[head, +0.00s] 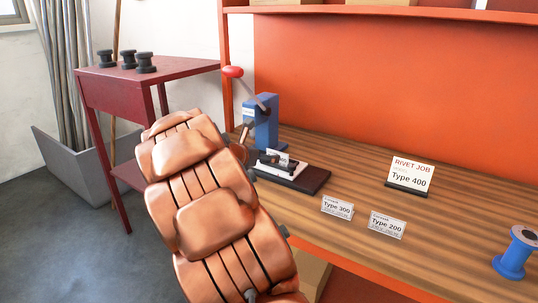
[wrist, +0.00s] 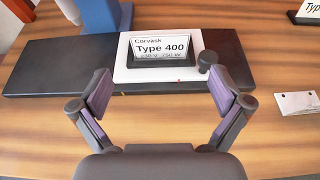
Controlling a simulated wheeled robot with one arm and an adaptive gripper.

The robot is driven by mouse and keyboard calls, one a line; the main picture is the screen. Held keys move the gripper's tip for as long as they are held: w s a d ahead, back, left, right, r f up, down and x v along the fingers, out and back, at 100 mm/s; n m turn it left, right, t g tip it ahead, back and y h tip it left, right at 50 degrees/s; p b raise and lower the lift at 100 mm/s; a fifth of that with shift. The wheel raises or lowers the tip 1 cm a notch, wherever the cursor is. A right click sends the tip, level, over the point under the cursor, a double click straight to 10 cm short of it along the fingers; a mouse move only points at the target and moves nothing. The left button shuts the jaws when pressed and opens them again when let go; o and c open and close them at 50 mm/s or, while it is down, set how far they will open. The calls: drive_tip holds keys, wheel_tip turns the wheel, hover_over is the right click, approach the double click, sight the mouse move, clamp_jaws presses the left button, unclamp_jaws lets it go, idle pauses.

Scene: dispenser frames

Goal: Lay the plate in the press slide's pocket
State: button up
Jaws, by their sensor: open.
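The Type 400 plate (wrist: 160,46) is at the dark pocket of the white press slide (wrist: 125,70) in the wrist view, its print facing up toward the camera. A dark strip shows along its near edge; I cannot tell whether it lies fully flat. It also shows small in the head view (head: 278,157), looking somewhat tilted. A black knob (wrist: 208,58) stands at the slide's right corner. My gripper (wrist: 166,91) is open and empty, its fingers spread apart on the near side of the slide, not touching the plate. In the head view my arm hides most of it.
The blue press (head: 266,122) with a red-knobbed lever (head: 233,72) stands behind the slide on a dark base (wrist: 50,65). Type 300 (head: 337,208) and Type 200 (head: 387,225) plates, a Type 400 job card (head: 410,175) and a blue spool-shaped object (head: 515,252) stand to the right.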

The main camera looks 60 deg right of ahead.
drive_tip(key=shift+v, duration=1.05)
drive_tip(key=shift+a, duration=0.1)
drive_tip(key=s+a+f+m+g+y, duration=0.1)
drive_tip(key=s+a+f+m+y, duration=0.2)
drive_tip(key=a, duration=1.2)
drive_tip(key=s+a+f+m+g+y, duration=0.1)
drive_tip(key=s+a+f+m+y, duration=0.3)
drive_tip(key=s+a+m, duration=0.5)
drive_tip(key=s+a+f+m+y, duration=0.4)
drive_tip(key=s+a, duration=1)
drive_tip(key=a, duration=0.7)
drive_tip(key=shift+a+m+g+y, duration=0.4)
drive_tip(key=shift+m+y, duration=0.8)
drive_tip(key=s+p+v, duration=0.2)
drive_tip(key=p+v, duration=1)
drive_tip(key=shift+r+t, duration=0.3)
drive_tip(key=shift+r, duration=0.1)
